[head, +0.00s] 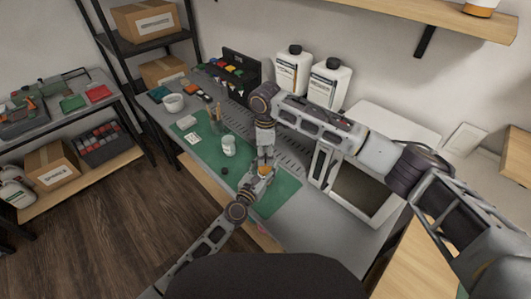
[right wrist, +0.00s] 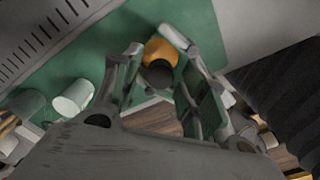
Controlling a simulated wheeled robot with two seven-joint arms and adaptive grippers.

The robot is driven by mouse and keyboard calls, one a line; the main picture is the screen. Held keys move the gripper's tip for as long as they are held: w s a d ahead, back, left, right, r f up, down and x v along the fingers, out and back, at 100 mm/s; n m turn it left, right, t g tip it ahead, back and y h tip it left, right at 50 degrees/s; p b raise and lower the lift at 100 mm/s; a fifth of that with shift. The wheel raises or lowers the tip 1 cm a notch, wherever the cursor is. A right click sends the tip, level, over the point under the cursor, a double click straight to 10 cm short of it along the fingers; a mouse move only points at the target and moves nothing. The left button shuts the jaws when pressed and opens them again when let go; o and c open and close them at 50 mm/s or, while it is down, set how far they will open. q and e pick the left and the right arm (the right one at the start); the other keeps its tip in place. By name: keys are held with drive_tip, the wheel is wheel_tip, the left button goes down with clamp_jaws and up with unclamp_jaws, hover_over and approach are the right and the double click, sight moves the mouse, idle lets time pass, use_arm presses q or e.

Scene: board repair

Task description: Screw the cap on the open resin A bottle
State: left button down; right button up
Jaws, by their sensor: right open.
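A small orange bottle (head: 264,170) is at the tip of my left gripper (head: 258,177), which appears shut on it above the green mat (head: 284,191). In the right wrist view the orange bottle (right wrist: 158,50) has a dark round end; I cannot tell whether this is a cap or an open mouth. My right gripper (head: 265,154) is directly above it. Its spread fingers (right wrist: 165,92) stand on either side of the dark end, and contact is unclear. A small dark disc (head: 224,171) lies on the mat; the resin A label is not readable.
A white jar (head: 229,147) stands on the mat left of my grippers, beside a holder with tools (head: 215,122). Two large white bottles with black caps (head: 292,72) (head: 328,84) stand at the back. An open-fronted white box (head: 358,190) limits room on the right.

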clamp_jaws()
drive_tip(key=m, duration=0.5)
drive_tip(key=shift+o, duration=0.6)
unclamp_jaws()
drive_tip(key=shift+r, duration=0.15)
wheel_tip(320, 180, up, 12)
idle(0.6)
